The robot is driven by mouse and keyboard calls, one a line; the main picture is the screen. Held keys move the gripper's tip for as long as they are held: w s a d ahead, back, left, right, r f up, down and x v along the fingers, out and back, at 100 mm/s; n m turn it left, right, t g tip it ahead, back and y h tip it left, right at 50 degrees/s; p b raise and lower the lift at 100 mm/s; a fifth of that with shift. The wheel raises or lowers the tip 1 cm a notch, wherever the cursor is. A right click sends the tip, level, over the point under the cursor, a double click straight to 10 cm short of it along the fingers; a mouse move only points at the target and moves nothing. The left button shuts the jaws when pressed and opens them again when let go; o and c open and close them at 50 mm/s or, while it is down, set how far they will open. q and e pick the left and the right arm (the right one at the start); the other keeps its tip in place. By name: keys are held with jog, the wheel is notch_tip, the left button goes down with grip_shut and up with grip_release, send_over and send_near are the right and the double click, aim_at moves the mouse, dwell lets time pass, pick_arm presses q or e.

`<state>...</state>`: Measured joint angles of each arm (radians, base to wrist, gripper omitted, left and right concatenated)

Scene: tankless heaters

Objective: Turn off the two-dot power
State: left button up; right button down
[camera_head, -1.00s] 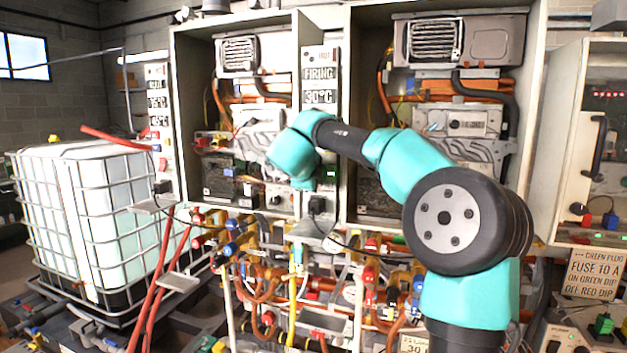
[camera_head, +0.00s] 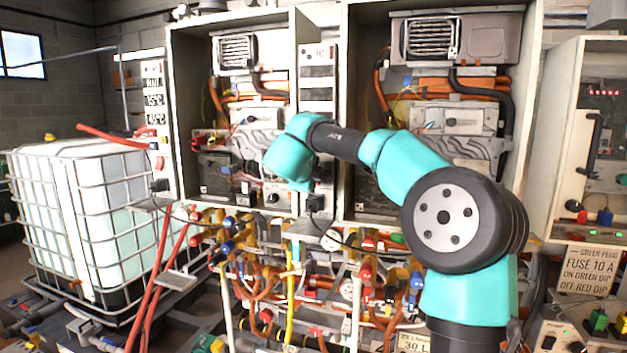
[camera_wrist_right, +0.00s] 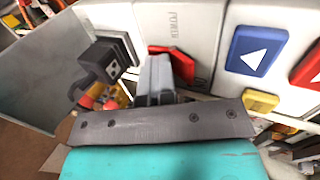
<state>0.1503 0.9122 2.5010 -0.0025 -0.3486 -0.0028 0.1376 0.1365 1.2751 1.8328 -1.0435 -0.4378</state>
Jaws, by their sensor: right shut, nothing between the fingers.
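In the right wrist view my right gripper (camera_wrist_right: 158,82) is shut and empty, its fingertips at the red switch (camera_wrist_right: 178,62) beside the "POWER" lettering. The fingers partly cover this switch, and I cannot tell whether they touch it. A black plug block with two light dots (camera_wrist_right: 113,68) sits on the same panel, left of the fingers. In the head view the narrow middle control panel (camera_head: 318,80) has blank displays. My right arm reaches to its lower part and hides the switch and gripper there. My left gripper is not in view.
A blue button with a white triangle (camera_wrist_right: 257,50) and another red button (camera_wrist_right: 309,68) are right of the fingers. The left control panel (camera_head: 153,110) still shows readouts. Pipes and valves (camera_head: 300,285) crowd below. A caged white tank (camera_head: 100,215) stands left.

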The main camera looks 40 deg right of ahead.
jog(key=shift+d+r, duration=0.2)
jog(key=shift+r, duration=0.8)
jog(key=shift+s, duration=0.1)
jog(key=v, duration=1.4)
jog(key=shift+r, duration=0.2)
jog(key=shift+w, duration=0.2)
